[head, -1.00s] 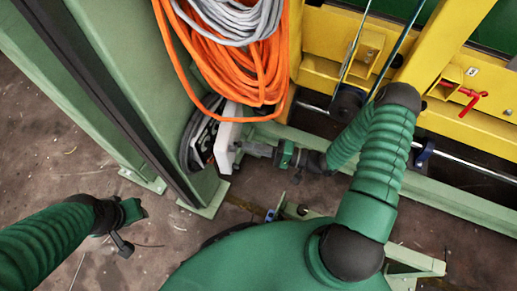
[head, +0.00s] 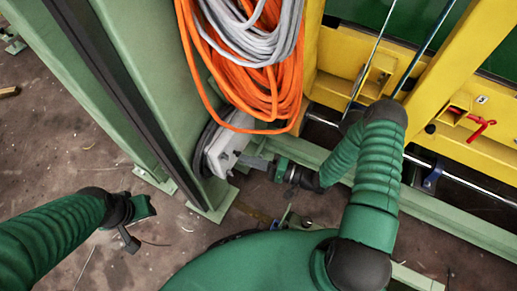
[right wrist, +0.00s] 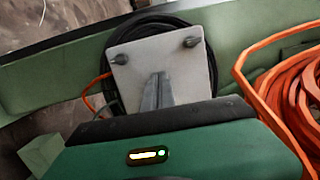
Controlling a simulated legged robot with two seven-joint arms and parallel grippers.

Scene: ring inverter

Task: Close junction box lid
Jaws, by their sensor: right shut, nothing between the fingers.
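The junction box lid (head: 228,146) is a pale grey plate on the green post, low beneath the hanging cables. It lies over the box, nearly flat against it; whether it is fully seated I cannot tell. In the right wrist view the lid (right wrist: 180,55) faces me, with two dark knobs near its upper corners. My right gripper (head: 245,160) is shut and empty, its fingertips at the lid's outer face; it also shows in the right wrist view (right wrist: 158,80). The lid hides the box's inside. My left gripper (head: 133,238) hangs over the floor at left, away from the box.
Orange cable coils (head: 255,85) and a grey cable coil (head: 262,40) hang just above the lid. A black cable coil (right wrist: 118,45) sits behind the box. A yellow frame (head: 345,48) and a green floor beam (head: 425,205) stand to the right. Floor at left is mostly clear.

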